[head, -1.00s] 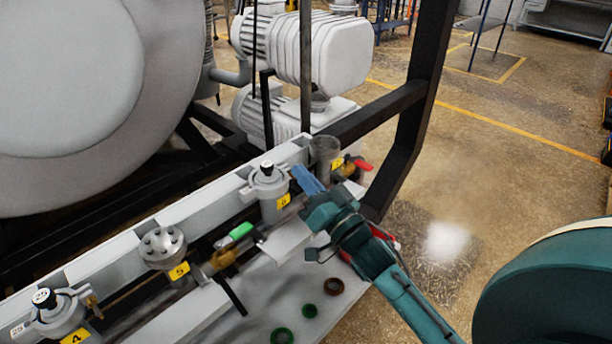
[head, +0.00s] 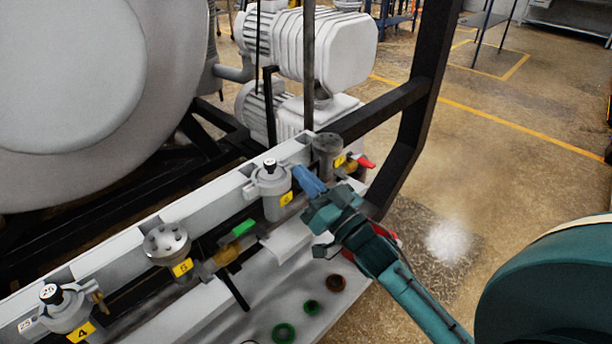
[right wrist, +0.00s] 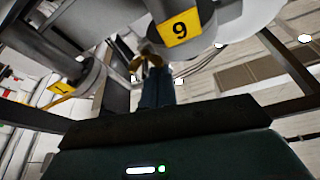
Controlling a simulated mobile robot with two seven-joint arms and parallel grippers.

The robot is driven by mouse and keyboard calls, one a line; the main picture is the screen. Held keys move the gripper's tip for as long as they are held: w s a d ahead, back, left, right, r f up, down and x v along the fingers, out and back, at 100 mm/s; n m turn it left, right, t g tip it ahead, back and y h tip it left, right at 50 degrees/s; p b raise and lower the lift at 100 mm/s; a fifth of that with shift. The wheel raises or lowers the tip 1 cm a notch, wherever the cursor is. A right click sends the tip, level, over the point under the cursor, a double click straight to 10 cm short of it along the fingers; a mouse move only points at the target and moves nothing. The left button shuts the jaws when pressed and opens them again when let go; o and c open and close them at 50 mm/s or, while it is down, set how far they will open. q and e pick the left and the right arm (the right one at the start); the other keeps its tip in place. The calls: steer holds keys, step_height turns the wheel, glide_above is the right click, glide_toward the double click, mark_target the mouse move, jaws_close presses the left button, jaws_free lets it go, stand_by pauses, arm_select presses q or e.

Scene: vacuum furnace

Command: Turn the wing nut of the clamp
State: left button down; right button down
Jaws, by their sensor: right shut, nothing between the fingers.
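My right gripper (head: 307,181) has blue fingers, shut and empty, beside the grey fitting with the yellow 6 tag (head: 271,189). In the right wrist view, its fingers (right wrist: 157,88) point up toward a small brass-coloured piece (right wrist: 151,58), under a grey fitting with a yellow tag (right wrist: 180,28). The brass piece looks like the wing nut, but its clamp is not clear. I cannot tell whether the fingertips touch it. In the head view this spot is hidden by the gripper. Another small brass piece (head: 97,297) shows beside the fitting tagged 4. My left gripper is out of view.
Grey fittings, including a round flange (head: 166,244), line the pale rail. A brass valve with a green handle (head: 237,232) and one with a red handle (head: 366,162) stand nearby. Green rings (head: 284,332) lie on the shelf below. A black frame post (head: 417,110) rises behind the gripper.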

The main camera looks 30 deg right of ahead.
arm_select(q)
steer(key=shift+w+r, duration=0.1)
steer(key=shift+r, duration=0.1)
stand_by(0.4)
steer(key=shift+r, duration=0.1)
